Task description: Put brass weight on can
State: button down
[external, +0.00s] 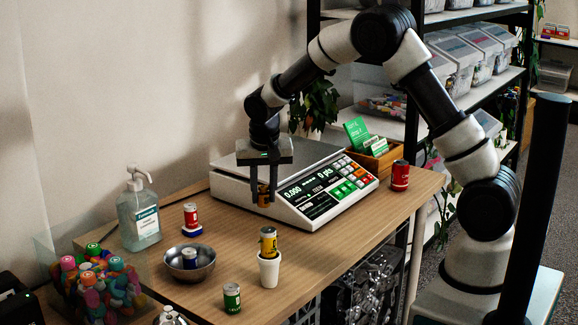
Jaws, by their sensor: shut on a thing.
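My gripper (263,198) points straight down in front of the scale's left part. It is shut on a small brass-coloured piece, the brass weight (263,197), mostly hidden between the fingers. Several small cans stand on the table, and I cannot tell which one the task means. A red can (400,176) stands upright at the right end. Another red can (190,215) stands on a blue piece at the left. A yellow can (268,242) sits in a white cup (269,270). A green can (232,298) stands near the front edge. The held weight is apart from all of them.
A scale (320,195) with a lit display and keys fills the table's back middle. A metal bowl (189,262) holds a small item. A sanitizer bottle (139,213) and a clear bin of colourful items (95,285) stand left. A wooden box (378,160) stands behind the scale.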

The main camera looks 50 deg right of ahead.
notch_tip(320, 180, up, 16)
jog(key=m+g+h+p, duration=0.1)
jog(key=m+g+p, duration=0.2)
jog(key=m+p, duration=0.6)
send_over(403, 161)
jog(key=b, duration=0.2)
jog(key=shift+m, duration=0.9)
jog(key=f, duration=0.6)
jog(key=a+f, duration=0.1)
jog(key=f, duration=0.2)
jog(key=shift+f, duration=0.3)
jog(key=shift+f+b, duration=0.35)
jog(key=shift+f, duration=2.05)
jog(key=shift+f, duration=0.25)
jog(key=c, duration=1.5)
grip_release()
jog(key=shift+r, duration=0.1)
jog(key=shift+o, duration=0.2)
